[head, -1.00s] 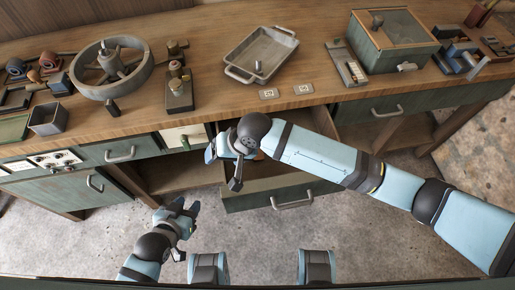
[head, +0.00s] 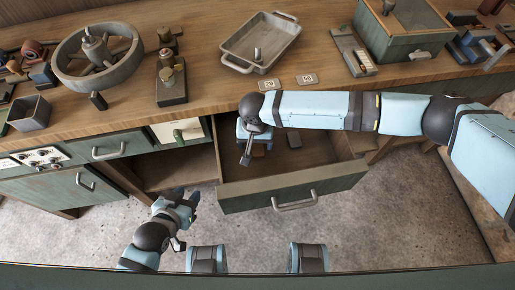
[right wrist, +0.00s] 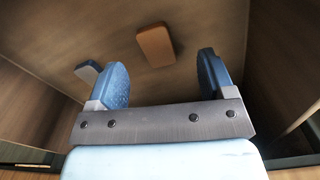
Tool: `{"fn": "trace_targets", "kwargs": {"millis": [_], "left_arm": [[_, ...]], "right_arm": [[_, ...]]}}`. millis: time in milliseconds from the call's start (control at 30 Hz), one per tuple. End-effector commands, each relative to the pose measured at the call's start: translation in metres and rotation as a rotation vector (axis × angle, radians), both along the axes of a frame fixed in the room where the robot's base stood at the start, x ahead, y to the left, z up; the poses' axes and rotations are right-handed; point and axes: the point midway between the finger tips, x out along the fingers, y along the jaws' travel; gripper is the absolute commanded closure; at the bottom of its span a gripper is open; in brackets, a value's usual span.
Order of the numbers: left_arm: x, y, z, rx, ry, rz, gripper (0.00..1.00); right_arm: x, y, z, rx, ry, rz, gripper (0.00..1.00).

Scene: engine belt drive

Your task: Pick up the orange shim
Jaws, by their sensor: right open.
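The orange shim (right wrist: 155,45) is a small flat rectangular block lying on the floor of the open drawer (head: 310,185). In the right wrist view it is beyond and between my right fingertips, apart from both. My right gripper (right wrist: 162,65) is open and empty, pointing down into the drawer. In the head view my right gripper (head: 250,138) is over the drawer's left part, and its arm hides much of the interior. My left gripper (head: 181,206) is low in front of the bench, away from the drawer; its jaw opening is unclear.
A blue-grey block (right wrist: 88,70) lies in the drawer near the shim; wooden drawer walls (right wrist: 38,88) stand close on either side. On the bench above are a metal tray (head: 235,66), two marked cards (head: 307,79), a pulley wheel (head: 75,78) and a green box (head: 405,48).

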Motion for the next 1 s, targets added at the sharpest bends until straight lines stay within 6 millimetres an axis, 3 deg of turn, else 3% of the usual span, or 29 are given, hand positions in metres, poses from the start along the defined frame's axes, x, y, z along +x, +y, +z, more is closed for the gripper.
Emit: {"fn": "trace_targets", "kwargs": {"millis": [167,433,733,1000], "left_arm": [[0.001,0.000,0.001,0.001,-0.007,-0.001,0.60],[0.001,-0.003,-0.004,-0.003,-0.007,-0.001,0.60],[0.002,-0.006,-0.002,-0.011,-0.008,0.003,0.60],[0.002,-0.005,-0.002,-0.008,-0.008,0.001,0.60]], "right_arm": [[-0.001,-0.003,-0.013,-0.002,0.000,0.000,0.24],[-0.004,-0.008,-0.051,-0.001,0.000,0.000,0.24],[-0.004,-0.007,-0.056,0.001,0.000,0.000,0.24],[-0.004,-0.007,-0.056,0.001,0.000,0.000,0.84]]}}
